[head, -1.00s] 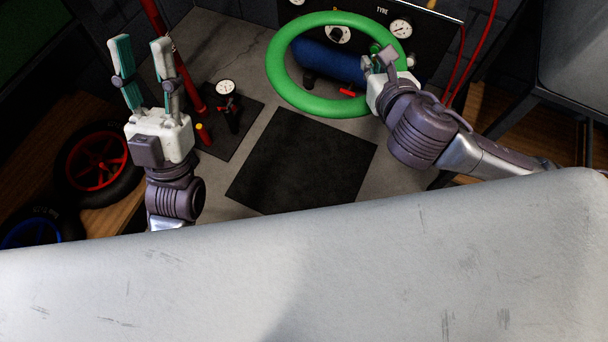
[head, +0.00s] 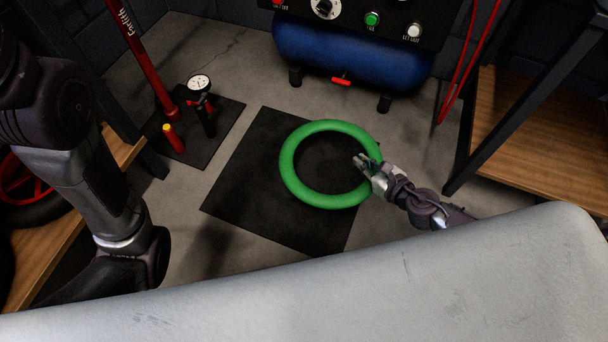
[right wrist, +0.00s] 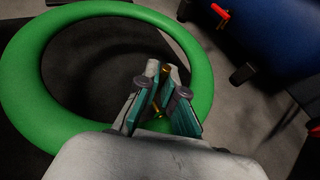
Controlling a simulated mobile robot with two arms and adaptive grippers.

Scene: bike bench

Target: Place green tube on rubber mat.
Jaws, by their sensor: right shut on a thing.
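The green tube (head: 289,178) is a thick ring seen over the right part of the black rubber mat (head: 246,172) in the head view. My right gripper (head: 365,163) is shut on the ring's right side. In the right wrist view the tube (right wrist: 25,95) passes between the fingers (right wrist: 160,100), and a small brass valve shows there. The tube looks low over the mat; I cannot tell whether it touches it. My left arm crosses the left of the head view, and its gripper is out of the picture.
A blue compressor tank (head: 350,55) with a red valve stands behind the mat. A red pump (head: 150,65) and a gauge (head: 200,88) stand on a smaller dark mat at left. A wooden shelf (head: 530,130) is at right. A pale surface (head: 400,285) fills the foreground.

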